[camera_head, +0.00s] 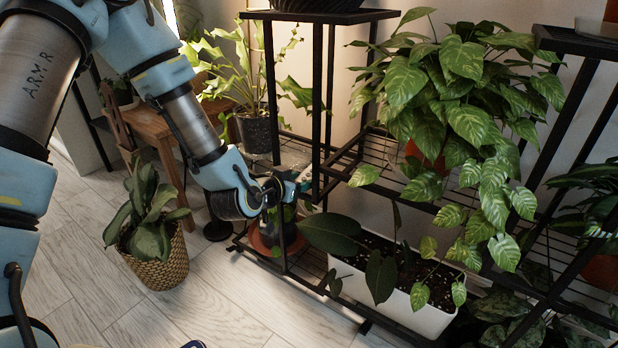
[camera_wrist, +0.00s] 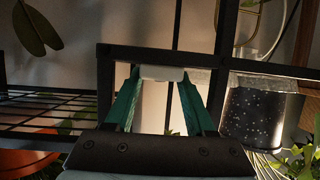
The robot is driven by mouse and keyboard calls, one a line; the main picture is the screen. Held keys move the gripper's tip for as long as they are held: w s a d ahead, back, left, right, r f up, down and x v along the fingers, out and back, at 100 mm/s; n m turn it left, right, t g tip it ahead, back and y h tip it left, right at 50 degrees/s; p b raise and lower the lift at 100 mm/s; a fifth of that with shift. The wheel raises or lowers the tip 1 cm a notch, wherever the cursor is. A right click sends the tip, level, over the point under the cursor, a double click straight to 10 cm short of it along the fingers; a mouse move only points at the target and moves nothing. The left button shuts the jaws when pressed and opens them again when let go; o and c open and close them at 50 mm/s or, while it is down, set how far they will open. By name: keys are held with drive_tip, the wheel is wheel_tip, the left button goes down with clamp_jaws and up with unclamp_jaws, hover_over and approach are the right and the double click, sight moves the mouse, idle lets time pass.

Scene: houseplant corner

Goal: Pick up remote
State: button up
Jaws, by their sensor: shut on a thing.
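My gripper (camera_wrist: 162,92) shows in the wrist view with its two green fingers closing in on a small white thing at their tips. The white thing looks like the remote (camera_wrist: 162,73), seen nearly end-on, so its length and buttons are hidden. In the head view my gripper (camera_head: 300,183) reaches in at the black plant stand, beside an upright post. The remote is too small and too hidden there to make out clearly.
Black shelf stand (camera_head: 318,110) bars surround the gripper. A terracotta pot (camera_head: 262,243) stands just below. A white planter (camera_head: 395,302) sits lower right, a trailing plant (camera_head: 465,100) above it. A wicker basket plant (camera_head: 158,262) stands left. The floor in front is mostly clear.

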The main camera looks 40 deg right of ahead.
clamp_jaws()
drive_tip(key=shift+r, duration=0.1)
